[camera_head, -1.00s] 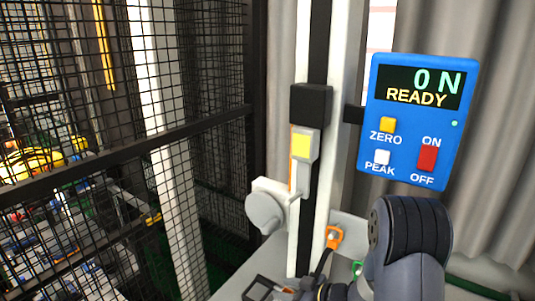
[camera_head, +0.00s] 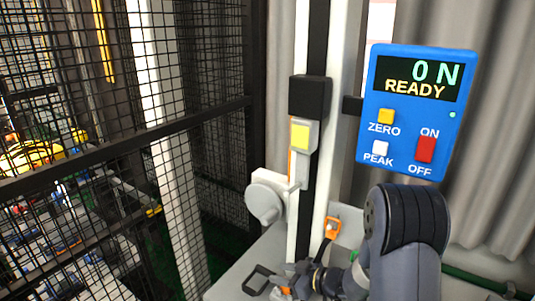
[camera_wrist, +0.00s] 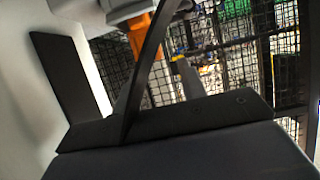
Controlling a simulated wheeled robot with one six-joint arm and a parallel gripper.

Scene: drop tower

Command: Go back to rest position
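My gripper (camera_head: 258,280) is low in the head view, left of my dark arm, in front of the foot of the tower's rail. In the wrist view its two dark fingers (camera_wrist: 108,85) stand apart, with nothing seen held between them. A blue control box (camera_head: 416,112) at the right reads "0 N READY". It has a yellow ZERO button (camera_head: 386,116), a white PEAK button (camera_head: 380,148) and a red ON/OFF switch (camera_head: 426,149).
A white upright rail (camera_head: 301,215) carries a black block (camera_head: 310,95) and a yellow-marked grey part (camera_head: 301,135). A round grey knob (camera_head: 264,204) sits beside it. An orange hook-like part (camera_head: 332,228) hangs right of the rail. A black mesh fence (camera_head: 100,150) fills the left.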

